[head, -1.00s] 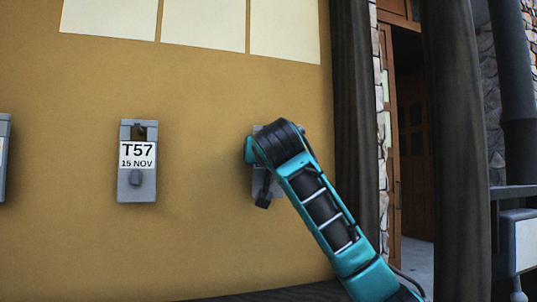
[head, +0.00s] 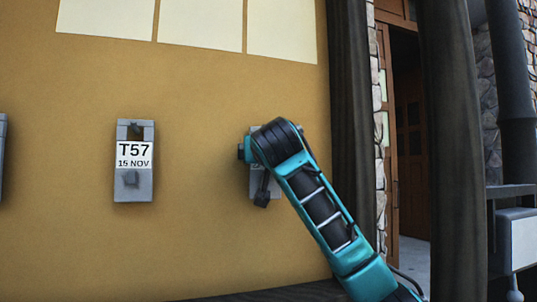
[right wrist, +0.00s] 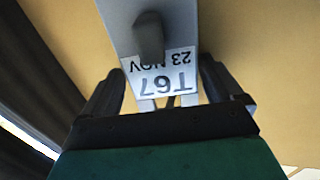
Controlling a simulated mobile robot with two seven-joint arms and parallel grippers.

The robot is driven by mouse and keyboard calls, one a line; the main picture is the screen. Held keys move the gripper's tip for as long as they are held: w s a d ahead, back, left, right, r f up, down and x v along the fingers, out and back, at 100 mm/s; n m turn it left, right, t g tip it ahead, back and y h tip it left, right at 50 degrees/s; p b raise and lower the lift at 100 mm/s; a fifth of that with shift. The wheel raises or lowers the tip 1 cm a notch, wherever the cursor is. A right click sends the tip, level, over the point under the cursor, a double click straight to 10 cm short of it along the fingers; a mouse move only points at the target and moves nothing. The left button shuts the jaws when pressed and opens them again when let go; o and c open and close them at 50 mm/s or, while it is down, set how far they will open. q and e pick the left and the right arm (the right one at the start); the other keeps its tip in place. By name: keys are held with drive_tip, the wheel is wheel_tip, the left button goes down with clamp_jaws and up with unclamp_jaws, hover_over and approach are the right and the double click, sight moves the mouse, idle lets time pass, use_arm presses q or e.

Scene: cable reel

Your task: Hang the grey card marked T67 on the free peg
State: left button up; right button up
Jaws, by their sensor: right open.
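The grey card T67 (right wrist: 165,68) fills the middle of the right wrist view, upside down there, with a white label reading T67, 23 NOV. A dark grey knob (right wrist: 149,38) stands out from its face. My right gripper (right wrist: 163,78) is open, one finger on each side of the card; I see gaps beside the label. In the head view a grey strip of the card (head: 256,183) shows at the wall behind my right arm, which hides most of it. Whether a peg passes through the card is hidden. My left gripper is not in view.
A grey card marked T57, 15 NOV (head: 134,160) is on the ochre wall (head: 200,240) to the left. Another grey piece (head: 2,150) is cut off at the left edge. Pale sheets (head: 200,22) are above. A dark post (head: 350,130) stands right of my arm.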

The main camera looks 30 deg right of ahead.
drive_tip(key=shift+a+f, duration=0.1)
drive_tip(key=shift+a, duration=0.2)
drive_tip(key=shift+s+a, duration=0.25)
drive_tip(key=shift+a, duration=0.05)
drive_tip(key=b+v, duration=0.2)
drive_tip(key=v, duration=1)
drive_tip(key=shift+s+d+b, duration=0.15)
drive_tip(key=shift+d+b, duration=0.15)
drive_tip(key=shift+d, duration=0.1)
